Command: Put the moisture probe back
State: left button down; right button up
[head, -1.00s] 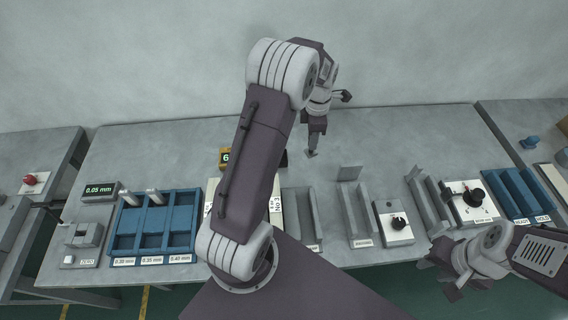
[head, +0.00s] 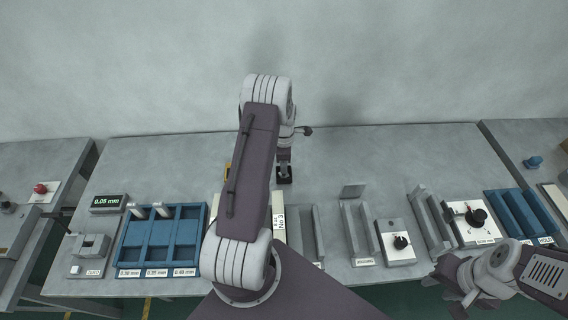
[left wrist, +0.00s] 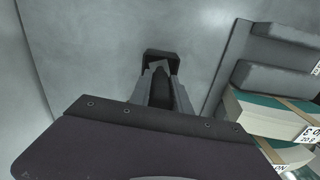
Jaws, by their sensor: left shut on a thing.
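My left gripper (head: 284,168) points down at the table behind my left arm. In the left wrist view it (left wrist: 160,88) is shut on the dark, slim moisture probe (left wrist: 160,80). A small black block (left wrist: 161,55), which looks like the probe's holder, stands on the table at the fingertips; it also shows in the head view (head: 284,181). The probe's lower end meets or overlaps this block; I cannot tell how deep it sits. My right gripper (head: 456,292) hangs at the table's front right edge, its fingers unclear.
A blue tray (head: 160,240) stands left, grey troughs (head: 358,231) and a knob box (head: 398,242) right. Paper-like stacks (left wrist: 270,110) lie beside the block. The table's back (head: 400,155) is clear.

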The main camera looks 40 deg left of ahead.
pick_arm(q)
jog(key=shift+w+a+f, duration=0.1)
jog(key=shift+f, duration=0.2)
jog(key=shift+f, duration=0.1)
jog(key=c, duration=1.2)
grip_release()
